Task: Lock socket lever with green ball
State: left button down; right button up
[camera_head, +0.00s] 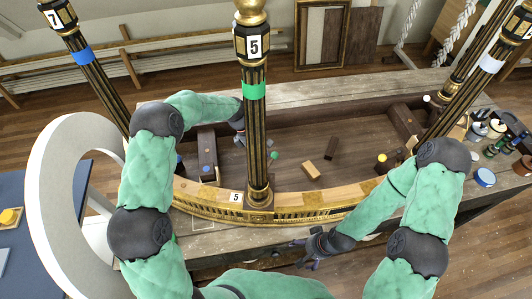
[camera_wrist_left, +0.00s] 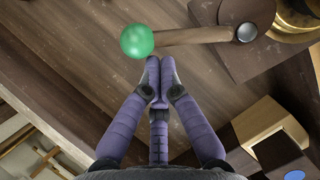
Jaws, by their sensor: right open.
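The green ball (camera_head: 275,155) sits by the foot of the column marked 5 (camera_head: 257,140), which has a green band. In the left wrist view the green ball (camera_wrist_left: 137,41) is on the end of a wooden lever (camera_wrist_left: 195,36), pivoted on a dark block (camera_wrist_left: 247,32). My left gripper (camera_head: 241,139) is partly hidden behind the column. In its wrist view the purple fingertips (camera_wrist_left: 160,66) are together, with nothing seen between them, close beside the lever; contact cannot be told. My right gripper (camera_head: 308,253) is open and empty in front of the console's front edge.
The gilt front rail (camera_head: 310,204) bounds the tray-like console. Loose wooden blocks (camera_head: 311,171) lie inside. A yellow ball (camera_head: 382,158) and a white ball (camera_head: 427,98) are at the right. Column 7 (camera_head: 95,80) stands left; jars (camera_head: 485,177) crowd the right end.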

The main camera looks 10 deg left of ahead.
aim_at(276, 158)
pick_arm(q)
jog(key=d+m+g, duration=0.1)
jog(key=m, duration=0.1)
jog(key=s+d+m, duration=0.1)
jog(key=d+m, duration=0.1)
jog(key=d+m+g+y, duration=0.1)
jog(key=m, duration=0.1)
jog(key=shift+s+d+g+b, duration=0.25)
jog(key=shift+d+g+b, duration=0.05)
jog(key=shift+b, duration=0.05)
jog(key=shift+s+d+m+g+y, duration=0.3)
jog(key=shift+s+d+m, duration=0.25)
jog(key=shift+m, duration=0.35)
jog(key=shift+s+d+m+g+y, duration=0.25)
jog(key=shift+s+d+m, duration=0.2)
jog(key=shift+s+m, duration=0.35)
jog(key=shift+w+d, duration=0.1)
jog(key=v, duration=1.2)
